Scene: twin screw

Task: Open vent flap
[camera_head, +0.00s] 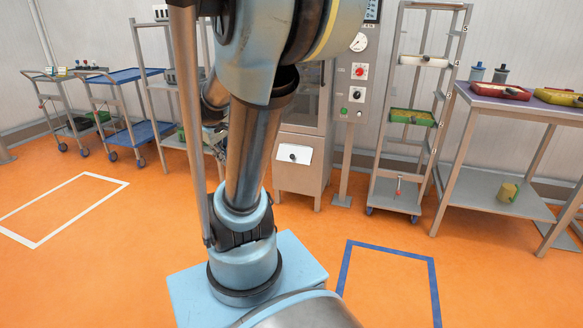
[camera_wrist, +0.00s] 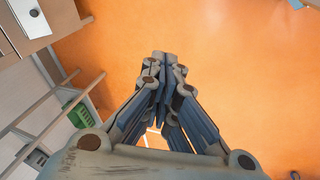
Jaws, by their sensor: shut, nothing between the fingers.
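A white flap (camera_head: 293,154) with a dark round knob sits on the front of the grey metal cabinet (camera_head: 296,181). It looks shut against the cabinet. I take it to be the vent flap. In the wrist view a white panel (camera_wrist: 30,17) on the cabinet shows at the top left corner, partly cut off. My gripper (camera_wrist: 163,60) is shut and empty, over the orange floor and apart from the cabinet.
A control panel (camera_head: 355,85) with buttons and a gauge stands right of the cabinet. A shelf rack (camera_head: 397,195) and a table (camera_head: 490,105) with trays stand further right. Trolleys (camera_head: 122,75) stand at the left. The orange floor before the cabinet is clear.

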